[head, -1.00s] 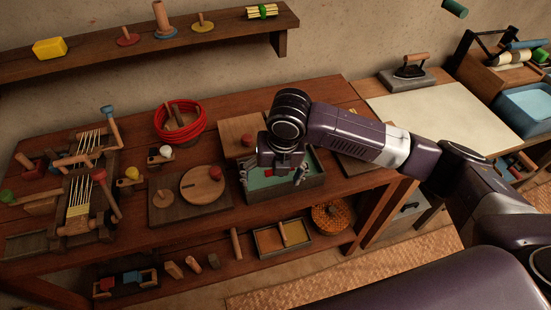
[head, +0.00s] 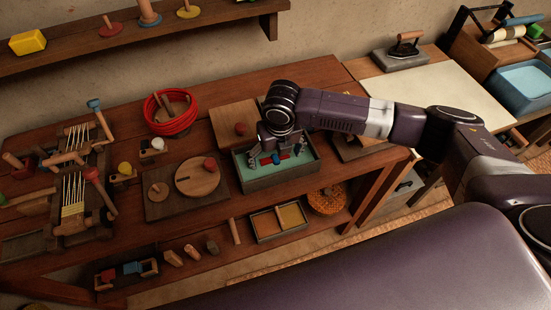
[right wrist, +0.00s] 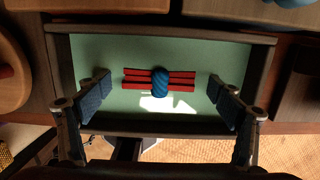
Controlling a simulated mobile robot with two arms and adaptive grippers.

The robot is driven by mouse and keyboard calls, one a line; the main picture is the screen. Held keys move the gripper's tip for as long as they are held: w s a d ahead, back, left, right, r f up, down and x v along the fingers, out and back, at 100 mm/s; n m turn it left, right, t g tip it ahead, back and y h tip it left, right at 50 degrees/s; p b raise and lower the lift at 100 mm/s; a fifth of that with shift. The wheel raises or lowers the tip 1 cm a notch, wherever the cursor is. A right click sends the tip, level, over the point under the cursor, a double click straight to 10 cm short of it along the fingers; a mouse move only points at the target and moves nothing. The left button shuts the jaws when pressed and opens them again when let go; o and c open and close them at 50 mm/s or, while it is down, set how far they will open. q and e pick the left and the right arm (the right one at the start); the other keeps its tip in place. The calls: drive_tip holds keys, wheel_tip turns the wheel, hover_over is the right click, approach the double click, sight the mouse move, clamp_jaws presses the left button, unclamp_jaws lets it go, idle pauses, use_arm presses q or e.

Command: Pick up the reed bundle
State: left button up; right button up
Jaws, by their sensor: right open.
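The reed bundle (right wrist: 135,78), red reeds bound with a blue wrap at the middle, lies flat in a green-bottomed wooden tray (head: 284,182). In the head view it is small and partly hidden under my right gripper (head: 277,160). In the right wrist view the tray (right wrist: 262,39) fills the middle, and my open right gripper (right wrist: 161,97) has one finger off each end of the bundle, touching neither. The fingers look to be over or within the tray; their exact height is hard to tell. My left gripper is in neither view.
A board with a round disc (head: 198,177) stands left of the tray and another wooden board (head: 231,121) behind it. A red coil (head: 171,124) and a loom-like frame (head: 73,190) are further left. A two-part tray (head: 278,222) and a woven basket (head: 328,199) sit below.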

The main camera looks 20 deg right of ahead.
drive_tip(key=c, duration=1.2)
drive_tip(key=shift+c, duration=0.2)
